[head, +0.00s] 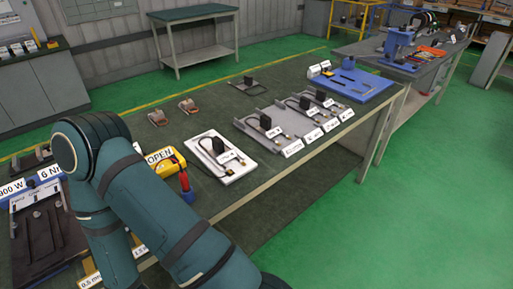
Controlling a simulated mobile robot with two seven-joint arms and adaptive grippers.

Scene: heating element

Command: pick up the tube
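Thin bent metal tubes with black blocks lie on the long dark green workbench (190,125). One tube (214,158) with a black block is on a white tray (238,174) near the middle of the bench. Several more lie on a grey tray (247,127) to the right, with small white labels along its front edge. I cannot tell which one the task means. A teal arm of mine crosses the lower left and hides part of the bench. Neither of my grippers shows in the head view.
A yellow device labelled OPEN (165,161) with a red and blue handle stands close beside my arm. A blue fixture (350,82) is at the bench's far right end. Two small brown clamps (188,105) lie farther back. Green floor (400,210) is clear at the right.

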